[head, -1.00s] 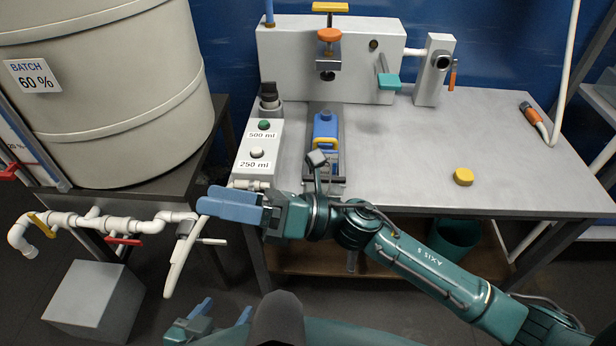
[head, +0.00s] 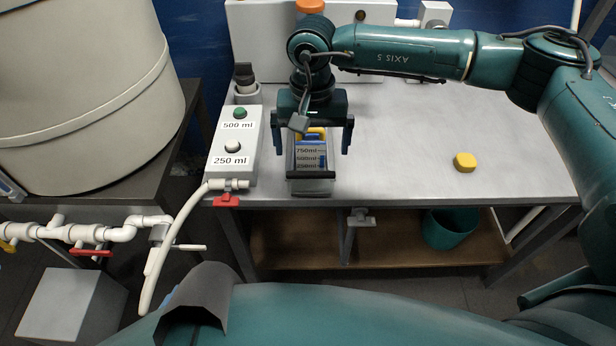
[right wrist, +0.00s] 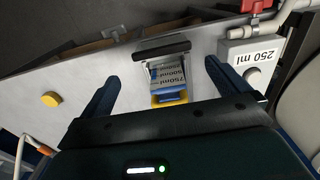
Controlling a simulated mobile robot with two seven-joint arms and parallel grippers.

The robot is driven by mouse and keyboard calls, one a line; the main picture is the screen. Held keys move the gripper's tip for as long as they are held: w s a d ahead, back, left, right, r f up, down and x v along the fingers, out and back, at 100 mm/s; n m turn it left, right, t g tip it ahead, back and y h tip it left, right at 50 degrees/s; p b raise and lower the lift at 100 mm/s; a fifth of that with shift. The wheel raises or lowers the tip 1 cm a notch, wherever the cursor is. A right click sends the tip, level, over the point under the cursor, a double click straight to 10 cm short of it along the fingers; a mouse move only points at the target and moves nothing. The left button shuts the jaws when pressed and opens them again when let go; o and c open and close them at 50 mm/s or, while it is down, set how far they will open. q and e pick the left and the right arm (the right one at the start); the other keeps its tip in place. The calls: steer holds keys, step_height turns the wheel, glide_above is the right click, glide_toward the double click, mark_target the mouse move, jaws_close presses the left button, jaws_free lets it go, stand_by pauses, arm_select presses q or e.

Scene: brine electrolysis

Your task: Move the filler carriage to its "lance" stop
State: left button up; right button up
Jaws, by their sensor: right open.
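The carriage (head: 311,187) is a small grey tray on a rail at the bench's front edge. It holds a blue container with a yellow handle (head: 312,134) and a 750 ml scale, which also shows in the right wrist view (right wrist: 168,82). My right gripper (head: 312,148) is open above it, one finger on each side with gaps; in the right wrist view its fingers (right wrist: 160,76) straddle it too. The rail behind is hidden by my right arm. No "lance" label is readable. Only a blue sliver, apparently my left gripper (head: 167,299), shows at the bottom left.
A white box (head: 234,176) with 500 ml and 250 ml buttons stands close left of the carriage. A red-handled valve (head: 227,200) and hose lie at its front. A yellow cap (head: 465,162) lies to the right. The bench between is clear.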

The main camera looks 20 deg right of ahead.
mark_target(311, 191)
step_height(311, 191, down, 11)
steer(key=shift+f+p, duration=0.2)
steer(key=shift+p, duration=0.1)
steer(key=shift+c, duration=0.2)
steer(key=c, duration=1)
steer(key=shift+w, duration=0.1)
steer(key=shift+c, duration=0.3)
